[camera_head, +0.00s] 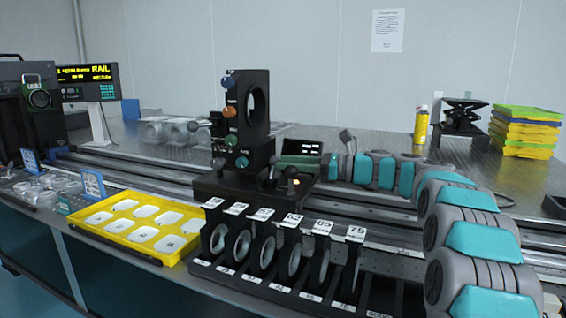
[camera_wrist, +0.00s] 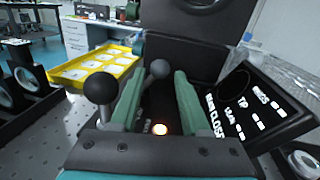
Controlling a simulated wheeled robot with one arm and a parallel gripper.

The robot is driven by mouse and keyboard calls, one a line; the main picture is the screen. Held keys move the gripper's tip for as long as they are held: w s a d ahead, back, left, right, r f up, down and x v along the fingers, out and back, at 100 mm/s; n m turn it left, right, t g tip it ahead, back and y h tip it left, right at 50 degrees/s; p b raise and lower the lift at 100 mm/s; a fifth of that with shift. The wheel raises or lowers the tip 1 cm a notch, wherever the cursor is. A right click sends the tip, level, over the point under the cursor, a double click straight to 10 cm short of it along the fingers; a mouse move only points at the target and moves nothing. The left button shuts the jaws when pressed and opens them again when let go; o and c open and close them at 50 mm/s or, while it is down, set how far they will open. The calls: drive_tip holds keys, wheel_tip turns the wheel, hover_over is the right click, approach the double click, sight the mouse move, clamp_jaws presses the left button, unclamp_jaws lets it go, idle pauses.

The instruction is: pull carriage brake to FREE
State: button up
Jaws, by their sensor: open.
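The carriage (camera_head: 243,192) stands on the rail with a tall black mount (camera_head: 256,100) that has blue, orange and green knobs. Upright levers with ball ends rise from its base. In the wrist view a grey ball lever (camera_wrist: 159,68) shows between the green fingertips of my gripper (camera_wrist: 160,80), with space on both sides. A black ball lever (camera_wrist: 100,88) stands just outside the left finger. I cannot tell from the labels which lever is the brake, nor its setting. In the head view my gripper (camera_head: 298,164) reaches the carriage from the right and is partly hidden.
A rack of numbered lens rings (camera_head: 290,255) stands in front of the carriage. A yellow tray (camera_head: 140,225) lies to the left. A labelled black panel (camera_wrist: 255,105) is close on the right of my gripper. An orange light (camera_wrist: 160,128) glows below the fingers.

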drive_tip(key=shift+w+a, duration=0.15)
drive_tip(key=shift+a, duration=0.7)
drive_tip(key=shift+c, duration=0.3)
clamp_jaws()
